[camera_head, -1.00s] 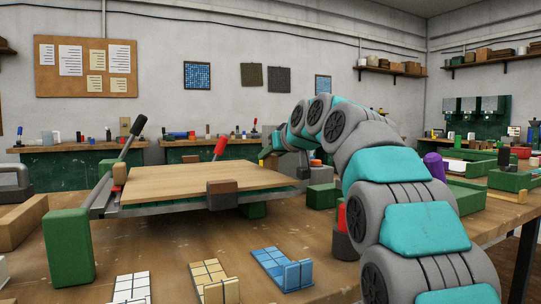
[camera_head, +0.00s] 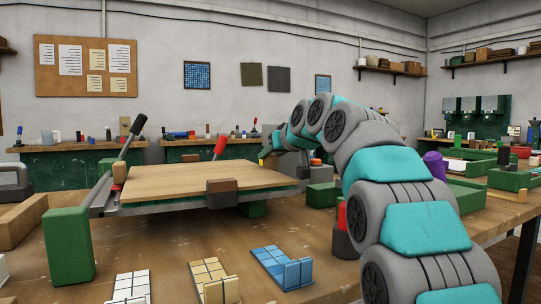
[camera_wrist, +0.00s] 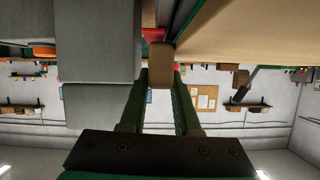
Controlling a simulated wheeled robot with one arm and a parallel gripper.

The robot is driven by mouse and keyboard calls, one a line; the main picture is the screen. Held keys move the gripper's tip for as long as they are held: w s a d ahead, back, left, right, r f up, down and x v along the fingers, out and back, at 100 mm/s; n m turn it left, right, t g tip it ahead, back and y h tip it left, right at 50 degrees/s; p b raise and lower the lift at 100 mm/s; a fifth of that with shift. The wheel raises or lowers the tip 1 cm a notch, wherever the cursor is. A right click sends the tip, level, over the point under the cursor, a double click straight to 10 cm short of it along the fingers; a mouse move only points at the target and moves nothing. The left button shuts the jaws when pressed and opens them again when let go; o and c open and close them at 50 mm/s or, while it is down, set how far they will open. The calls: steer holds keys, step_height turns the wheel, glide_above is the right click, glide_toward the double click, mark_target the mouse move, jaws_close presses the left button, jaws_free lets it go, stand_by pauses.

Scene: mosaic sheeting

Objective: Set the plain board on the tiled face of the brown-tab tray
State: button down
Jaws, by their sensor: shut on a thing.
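The plain board (camera_head: 205,178), pale wood, lies nearly level over the brown-tab tray (camera_head: 160,207), whose grey edge shows below it. The brown tab (camera_head: 222,185) stands at the tray's front edge. The tray's tiled face is hidden under the board, so I cannot tell whether they touch all over. My gripper (camera_wrist: 160,80) is at the board's right end, mostly hidden behind my arm in the head view. In the wrist view its green fingers are shut around a tan block (camera_wrist: 160,65) at the board's end. The board (camera_wrist: 255,35) fills the upper right there.
A black-handled lever (camera_head: 130,138) and a red-handled lever (camera_head: 219,149) stand by the tray. A green block (camera_head: 68,246) stands at front left. White, cream and blue tiled samples (camera_head: 283,266) lie in front. Green blocks (camera_head: 322,196) lie to the right.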

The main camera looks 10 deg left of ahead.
steer(key=shift+f+b, duration=0.3)
steer(key=shift+f, duration=0.05)
steer(key=c, duration=0.5)
jaws_free()
steer(key=shift+c, duration=0.2)
steer(key=shift+b+v, duration=0.3)
steer(key=shift+v, duration=3.6)
